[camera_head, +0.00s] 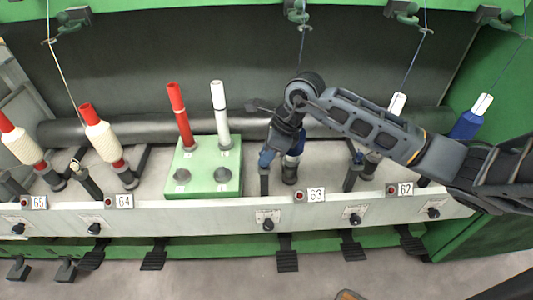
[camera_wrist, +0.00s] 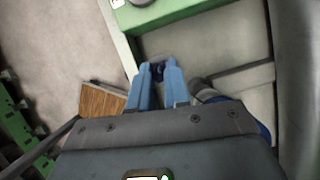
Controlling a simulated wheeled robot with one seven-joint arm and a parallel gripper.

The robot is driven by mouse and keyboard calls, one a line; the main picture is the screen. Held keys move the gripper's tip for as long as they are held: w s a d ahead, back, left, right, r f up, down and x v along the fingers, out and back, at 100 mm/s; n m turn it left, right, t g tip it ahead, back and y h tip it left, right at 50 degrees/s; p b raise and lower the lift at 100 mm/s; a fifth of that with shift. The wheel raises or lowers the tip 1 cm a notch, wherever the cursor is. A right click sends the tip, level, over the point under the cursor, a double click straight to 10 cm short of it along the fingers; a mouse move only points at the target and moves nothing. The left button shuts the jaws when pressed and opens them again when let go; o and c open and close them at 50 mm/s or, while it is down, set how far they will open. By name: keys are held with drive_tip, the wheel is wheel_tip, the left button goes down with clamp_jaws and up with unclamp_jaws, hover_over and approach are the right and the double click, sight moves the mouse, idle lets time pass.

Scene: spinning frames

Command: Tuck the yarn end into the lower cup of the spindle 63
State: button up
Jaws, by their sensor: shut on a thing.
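Spindle 63 (camera_head: 290,172) stands behind its number plate (camera_head: 316,195), its dark lower cup at its foot and a blue and white bobbin (camera_head: 295,146) above, partly covered by my arm. My gripper (camera_head: 267,160) points down just left of it, low over the rail. In the wrist view my blue fingers (camera_wrist: 158,72) are closed around a small dark piece, which I take as the yarn end; its strand is too thin to follow there. A dark yarn (camera_head: 302,45) hangs from the guide above and passes behind my wrist. The spindle's grey foot (camera_wrist: 205,92) shows right of the fingers.
A short dark post (camera_head: 264,180) stands close below my fingertips. A green tray (camera_head: 205,185) with a red and a white tube stands to the left. Spindle 64 (camera_head: 102,135) holds a cream bobbin.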

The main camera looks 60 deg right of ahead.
drive_tip(key=o, duration=0.8)
drive_tip(key=shift+v, duration=3.9)
